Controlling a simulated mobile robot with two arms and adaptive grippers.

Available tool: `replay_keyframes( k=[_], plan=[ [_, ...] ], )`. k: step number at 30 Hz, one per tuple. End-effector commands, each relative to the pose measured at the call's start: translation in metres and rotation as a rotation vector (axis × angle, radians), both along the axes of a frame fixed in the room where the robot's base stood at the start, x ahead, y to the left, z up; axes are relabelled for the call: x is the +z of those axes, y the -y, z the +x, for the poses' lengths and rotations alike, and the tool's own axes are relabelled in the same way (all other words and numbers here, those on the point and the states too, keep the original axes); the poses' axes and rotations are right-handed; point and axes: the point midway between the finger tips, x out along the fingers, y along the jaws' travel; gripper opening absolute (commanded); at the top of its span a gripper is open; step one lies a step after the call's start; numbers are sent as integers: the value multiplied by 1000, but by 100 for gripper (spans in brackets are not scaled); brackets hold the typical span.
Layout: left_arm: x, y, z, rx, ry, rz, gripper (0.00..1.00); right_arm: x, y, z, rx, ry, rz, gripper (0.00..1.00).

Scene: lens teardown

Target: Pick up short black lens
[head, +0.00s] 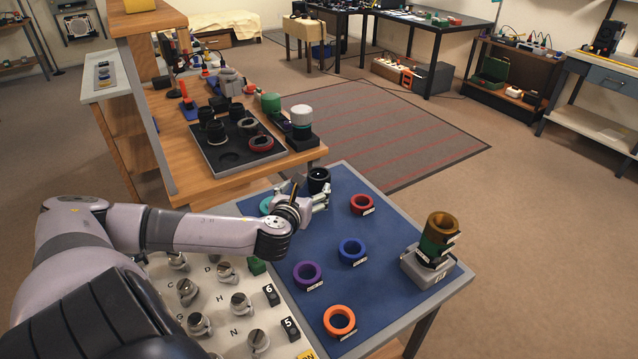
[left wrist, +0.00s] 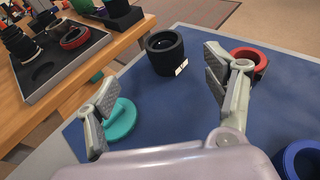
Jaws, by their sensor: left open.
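A short black lens (head: 319,180), a hollow cylinder with a white label, stands upright at the far edge of the blue mat (head: 375,220). The left wrist view shows its open top and label (left wrist: 165,52). My left gripper (head: 308,192) is open and empty above the mat, on the near side of the lens. In the left wrist view its fingers (left wrist: 158,92) are spread wide, with the lens beyond the gap between them, apart from both. My right gripper is not in view.
Blue (head: 352,251), purple (head: 307,274) and orange (head: 339,320) rings lie nearer. A lens stack (head: 438,235) stands right. A grey tray (head: 205,160) holds other black lenses.

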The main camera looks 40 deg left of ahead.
Motion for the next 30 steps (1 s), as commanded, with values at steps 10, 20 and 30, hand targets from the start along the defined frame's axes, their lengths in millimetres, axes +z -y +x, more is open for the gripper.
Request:
replay_keyframes(
  k=[10,20,30],
  plan=[
    [-20,-32,59,3,2,-3,76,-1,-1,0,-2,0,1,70],
    [-28,-42,79,1,0,-2,76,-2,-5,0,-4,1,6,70],
    [-42,-58,114,2,0,-2,76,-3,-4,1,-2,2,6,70]
  ],
)
